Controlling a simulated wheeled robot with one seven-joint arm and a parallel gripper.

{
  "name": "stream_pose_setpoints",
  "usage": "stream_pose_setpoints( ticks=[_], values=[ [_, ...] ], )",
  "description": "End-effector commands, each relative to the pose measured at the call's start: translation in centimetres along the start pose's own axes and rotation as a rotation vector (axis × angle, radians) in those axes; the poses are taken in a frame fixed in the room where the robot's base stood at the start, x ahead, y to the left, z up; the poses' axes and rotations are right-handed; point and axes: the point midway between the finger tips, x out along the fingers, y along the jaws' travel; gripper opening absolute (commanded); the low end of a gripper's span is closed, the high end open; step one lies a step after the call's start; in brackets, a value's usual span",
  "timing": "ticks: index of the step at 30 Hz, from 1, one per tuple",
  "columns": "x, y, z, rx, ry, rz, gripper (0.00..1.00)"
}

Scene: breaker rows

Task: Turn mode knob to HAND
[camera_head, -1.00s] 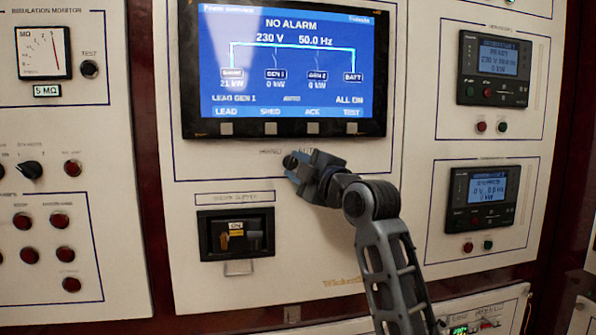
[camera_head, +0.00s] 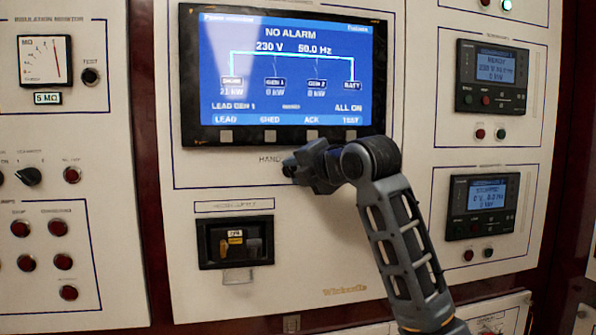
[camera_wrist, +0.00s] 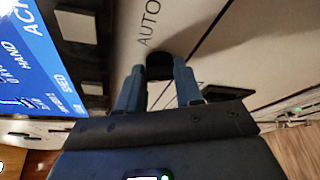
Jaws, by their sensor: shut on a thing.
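The dark mode knob (camera_wrist: 159,64) sits on the white panel below the big display. My gripper (camera_wrist: 158,88) is shut on it, with one finger on each side. The AUTO label (camera_wrist: 149,22) is beside the knob in the wrist view. In the head view my gripper (camera_head: 300,168) reaches the panel just under the display, and the HAND label (camera_head: 270,159) shows left of it. The gripper mostly hides the knob there, so its pointer direction cannot be told. A small word on the display in the wrist view looks like HAND (camera_wrist: 12,52).
The blue-lit display (camera_head: 285,70) with a row of grey buttons lies right above my gripper. A black recessed switch unit (camera_head: 235,242) is below left. Two small controllers are at right, the upper one (camera_head: 491,77) and the lower one (camera_head: 482,203).

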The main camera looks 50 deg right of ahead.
Motion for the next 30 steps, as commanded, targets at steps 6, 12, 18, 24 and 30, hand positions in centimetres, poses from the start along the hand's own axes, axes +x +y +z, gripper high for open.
stream_pose_setpoints(
  ticks=[6, 12, 18, 24, 30],
  values=[
    [0.06, 0.04, -0.12, -0.085, 0.003, -0.037, 0.05],
    [0.08, 0.02, -0.18, -0.119, 0.004, -0.053, 0.05],
    [0.08, 0.01, -0.19, -0.127, 0.004, -0.056, 0.05],
    [0.09, 0.01, -0.2, -0.126, 0.004, -0.056, 0.05],
    [0.07, 0.04, -0.15, -0.126, 0.003, -0.055, 0.51]
  ],
)
